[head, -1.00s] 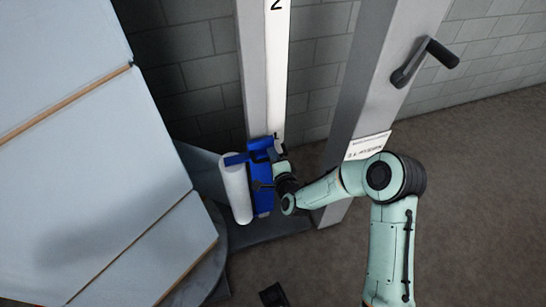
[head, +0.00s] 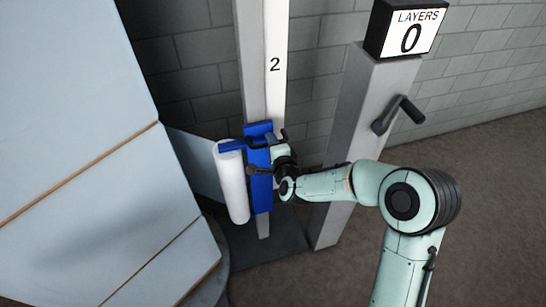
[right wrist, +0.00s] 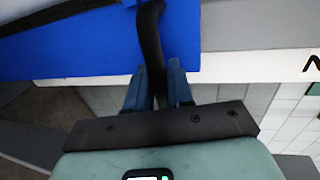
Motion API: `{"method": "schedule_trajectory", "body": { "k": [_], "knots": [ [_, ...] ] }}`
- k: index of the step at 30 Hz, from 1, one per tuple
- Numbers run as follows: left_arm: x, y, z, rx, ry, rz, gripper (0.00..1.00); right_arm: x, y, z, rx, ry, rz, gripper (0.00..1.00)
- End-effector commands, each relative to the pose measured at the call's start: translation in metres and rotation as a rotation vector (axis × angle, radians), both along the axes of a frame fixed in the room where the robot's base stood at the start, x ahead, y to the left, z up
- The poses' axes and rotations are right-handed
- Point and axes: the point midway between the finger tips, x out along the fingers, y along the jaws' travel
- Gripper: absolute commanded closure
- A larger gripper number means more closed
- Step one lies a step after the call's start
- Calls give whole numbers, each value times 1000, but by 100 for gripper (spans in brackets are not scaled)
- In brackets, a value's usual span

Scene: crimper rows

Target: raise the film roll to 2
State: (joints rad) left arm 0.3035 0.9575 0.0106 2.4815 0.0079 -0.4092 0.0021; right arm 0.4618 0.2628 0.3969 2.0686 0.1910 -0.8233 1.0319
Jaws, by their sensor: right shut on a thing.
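The white film roll (head: 232,184) stands upright, slightly tilted in the picture, on a blue carriage (head: 261,186) on the grey mast. The mast's white scale strip (head: 274,100) bears a black "2" (head: 275,65), which is above the carriage top in the head view. In the right wrist view the blue carriage (right wrist: 80,42) fills the upper left, and part of the "2" (right wrist: 312,65) shows at the right edge. My right gripper (right wrist: 155,85) is shut on a black handle (right wrist: 151,38) of the carriage. My left gripper is out of view.
A grey post (head: 352,150) stands right of the mast, with a black crank (head: 398,114) and a "LAYERS 0" display (head: 408,32) on top. A large pale, wrapped load (head: 75,140) on a round base fills the left. A grey block wall is behind.

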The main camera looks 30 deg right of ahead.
Motion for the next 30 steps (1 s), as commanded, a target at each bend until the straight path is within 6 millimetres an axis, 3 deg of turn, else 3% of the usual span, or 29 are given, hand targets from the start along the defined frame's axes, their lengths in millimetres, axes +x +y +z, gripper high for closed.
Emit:
{"method": "schedule_trajectory", "body": {
  "k": [1, 6, 15, 22, 30],
  "knots": [
    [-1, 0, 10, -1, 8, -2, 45, 1, -1, 29, -4, -11, -2, 100],
    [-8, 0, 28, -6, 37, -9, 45, 1, -1, 88, -2, -13, -2, 100],
    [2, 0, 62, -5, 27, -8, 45, 1, 0, 169, 0, -9, -1, 100],
    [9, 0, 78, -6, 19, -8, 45, 1, -1, 200, 0, -6, -1, 100],
    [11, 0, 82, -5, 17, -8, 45, 0, -1, 208, 0, -1, -2, 100]
  ]
}}
